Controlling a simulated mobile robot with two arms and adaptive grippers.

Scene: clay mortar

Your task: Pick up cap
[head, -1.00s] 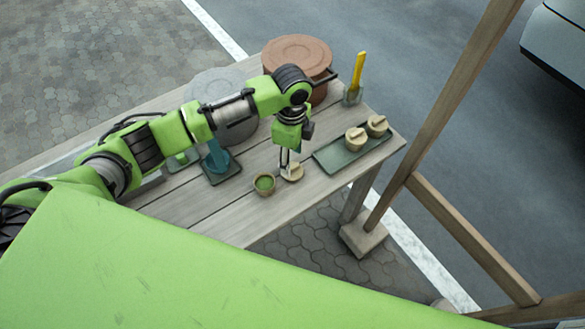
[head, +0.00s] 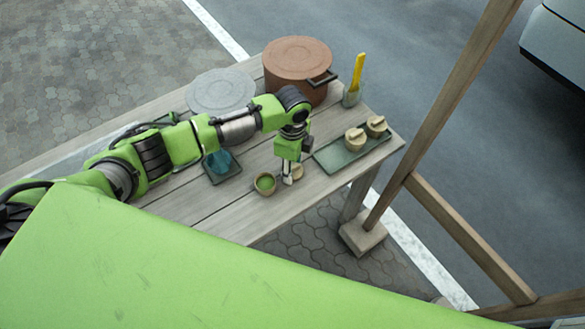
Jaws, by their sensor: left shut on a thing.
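The cap (head: 298,170) is a small pale beige lid near the front edge of the wooden table, just right of a small bowl with green contents (head: 265,184). My left gripper (head: 289,179) points down at the cap and is shut on it. The fingers and wrist cover part of the cap, and I cannot tell whether it is clear of the tabletop. My right gripper is not in view.
A green tray (head: 335,163) with two lidded beige pots (head: 355,139) lies to the right. A brown lidded pot (head: 297,62), a grey round lid (head: 220,92) and a holder with a yellow-handled tool (head: 352,94) stand behind. A wooden post (head: 440,115) rises at right.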

